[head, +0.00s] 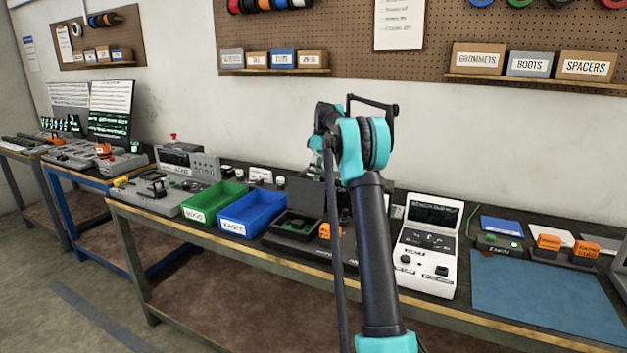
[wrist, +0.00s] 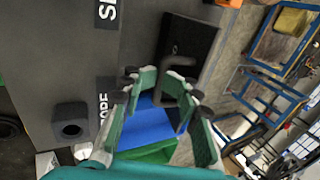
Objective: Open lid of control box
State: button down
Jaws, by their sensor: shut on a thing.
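The control box (head: 290,232) is a dark case on the bench, left of my arm in the head view. A dark panel (head: 306,196), which looks like its lid, stands up at the back of it. In the wrist view a grey U-shaped handle (wrist: 186,92) juts from a dark plate (wrist: 190,42). My gripper (wrist: 160,82) has its green fingers close on either side of the handle, shut on it. In the head view my arm hides the gripper and the handle. How far the lid is raised is hard to tell.
A green bin (head: 213,203) and a blue bin (head: 252,212) stand left of the box. A white console (head: 428,245) stands to the right. A blue mat (head: 545,300) gives free room at the far right. The wall stands behind the bench.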

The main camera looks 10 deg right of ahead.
jog(key=c, duration=1.6)
grip_release()
jog(key=v, duration=0.7)
jog(key=shift+r, duration=0.2)
